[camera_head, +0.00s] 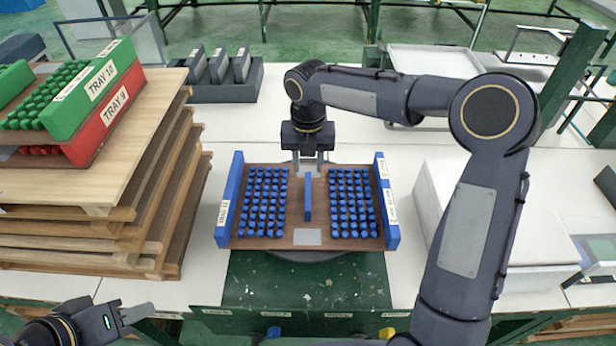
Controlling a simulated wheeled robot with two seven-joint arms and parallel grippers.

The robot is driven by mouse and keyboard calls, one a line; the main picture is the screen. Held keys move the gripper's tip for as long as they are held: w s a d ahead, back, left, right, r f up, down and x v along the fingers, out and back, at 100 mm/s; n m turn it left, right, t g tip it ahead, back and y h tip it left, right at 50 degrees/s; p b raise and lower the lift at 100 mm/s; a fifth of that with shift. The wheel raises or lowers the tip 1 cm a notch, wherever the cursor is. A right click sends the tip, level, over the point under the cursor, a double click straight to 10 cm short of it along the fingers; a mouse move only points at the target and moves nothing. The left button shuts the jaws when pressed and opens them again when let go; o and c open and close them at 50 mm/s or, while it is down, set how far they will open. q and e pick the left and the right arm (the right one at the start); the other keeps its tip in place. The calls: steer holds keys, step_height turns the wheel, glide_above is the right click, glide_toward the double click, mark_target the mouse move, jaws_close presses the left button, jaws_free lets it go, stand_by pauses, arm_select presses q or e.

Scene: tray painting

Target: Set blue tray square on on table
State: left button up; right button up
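The blue tray (270,241) has a brown base, blue end walls and two blocks of blue pegs with a blue divider (307,196) between them. It lies on a dark round plate (306,256) at the table's front edge and looks roughly square to that edge. My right gripper (308,168) points down at the middle of the tray's far edge, behind the divider. Its fingers are apart with nothing seen between them; whether they touch the tray I cannot tell. My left gripper (128,312) is low at the lower left, open and empty, away from the tray.
A stack of wooden boards (100,230) stands left, bearing a green tray (95,92) on a red tray (105,125). A dark holder (225,92) is at the back. A white box (440,200) stands right, partly behind my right arm. White table (240,130) shows between.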

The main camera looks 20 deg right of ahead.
steer(key=s+d+r+m+t+y, duration=0.1)
steer(key=s+d+r+m, duration=0.25)
steer(key=s+m, duration=0.5)
steer(key=s+d+r+m+t, duration=0.1)
steer(key=s+d+r+m, duration=0.25)
steer(key=s+m, duration=0.55)
steer(key=s+a+f+m+t+y, duration=0.1)
steer(key=s+f+m+t+y, duration=0.1)
steer(key=s+m, duration=0.8)
steer(key=f+m+t, duration=0.1)
steer(key=m, duration=0.6)
steer(key=shift+s+t+y, duration=0.25)
steer(key=shift+t+y, duration=0.05)
steer(key=shift+y, duration=0.1)
steer(key=shift+s, duration=0.1)
